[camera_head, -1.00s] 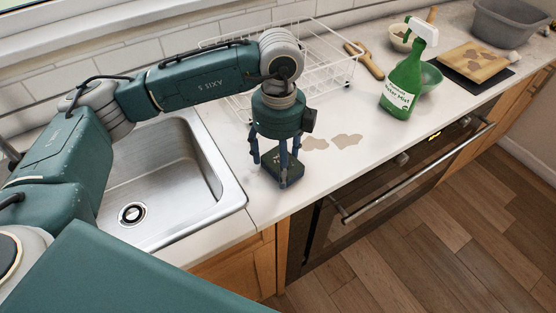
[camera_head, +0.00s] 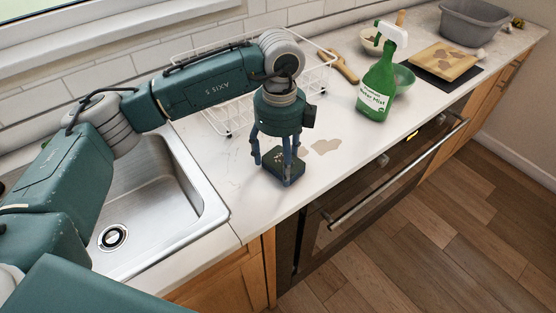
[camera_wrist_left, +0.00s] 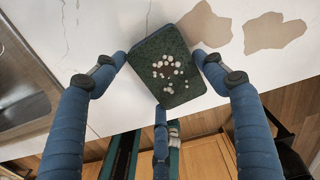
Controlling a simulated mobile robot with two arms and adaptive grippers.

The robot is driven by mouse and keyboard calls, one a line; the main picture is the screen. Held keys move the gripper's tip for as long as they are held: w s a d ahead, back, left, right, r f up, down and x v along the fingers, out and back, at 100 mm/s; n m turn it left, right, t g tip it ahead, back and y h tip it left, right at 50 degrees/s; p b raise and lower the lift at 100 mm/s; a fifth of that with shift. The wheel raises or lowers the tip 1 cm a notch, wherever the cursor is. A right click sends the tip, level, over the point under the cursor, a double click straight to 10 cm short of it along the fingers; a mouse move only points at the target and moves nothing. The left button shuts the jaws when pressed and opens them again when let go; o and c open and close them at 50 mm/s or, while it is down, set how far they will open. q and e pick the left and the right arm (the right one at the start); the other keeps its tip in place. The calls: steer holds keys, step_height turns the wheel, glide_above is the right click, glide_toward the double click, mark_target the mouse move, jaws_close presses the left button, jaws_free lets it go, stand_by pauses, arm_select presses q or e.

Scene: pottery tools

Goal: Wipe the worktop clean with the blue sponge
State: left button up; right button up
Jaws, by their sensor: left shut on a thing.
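The sponge (camera_head: 285,160) looks dark green-blue and block-shaped, with a cluster of pale spots on its top face. It also shows in the left wrist view (camera_wrist_left: 160,62). My left gripper (camera_head: 278,166) points down with its fingers closed around the sponge, low over the white worktop (camera_head: 235,180). I cannot tell whether the sponge touches the surface. A brown stain (camera_head: 325,146) lies on the worktop just right of the gripper. A second stain (camera_wrist_left: 205,25) lies beside the sponge in the wrist view, partly hidden by the gripper in the head view. My right gripper is not in view.
A steel sink (camera_head: 140,215) is to the left. A white wire rack (camera_head: 318,75) stands behind the gripper. A green spray bottle (camera_head: 376,88), a green bowl (camera_head: 404,80) and a board (camera_head: 444,60) stand to the right. The worktop's front edge is close by.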

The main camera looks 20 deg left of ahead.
mark_target(280, 151)
arm_select(q)
steer(key=shift+s+a+f, duration=0.1)
steer(key=shift+s+a, duration=0.35)
steer(key=shift+s, duration=0.05)
steer(key=shift+s+a, duration=0.6)
steer(key=shift+s, duration=0.15)
steer(key=shift+w+d+b, duration=0.2)
steer(key=shift+w+b, duration=0.3)
steer(key=shift+w, duration=0.5)
steer(key=shift+w+d, duration=0.2)
steer(key=shift+w, duration=0.9)
steer(key=shift+w+d, duration=0.2)
steer(key=shift+w, duration=0.85)
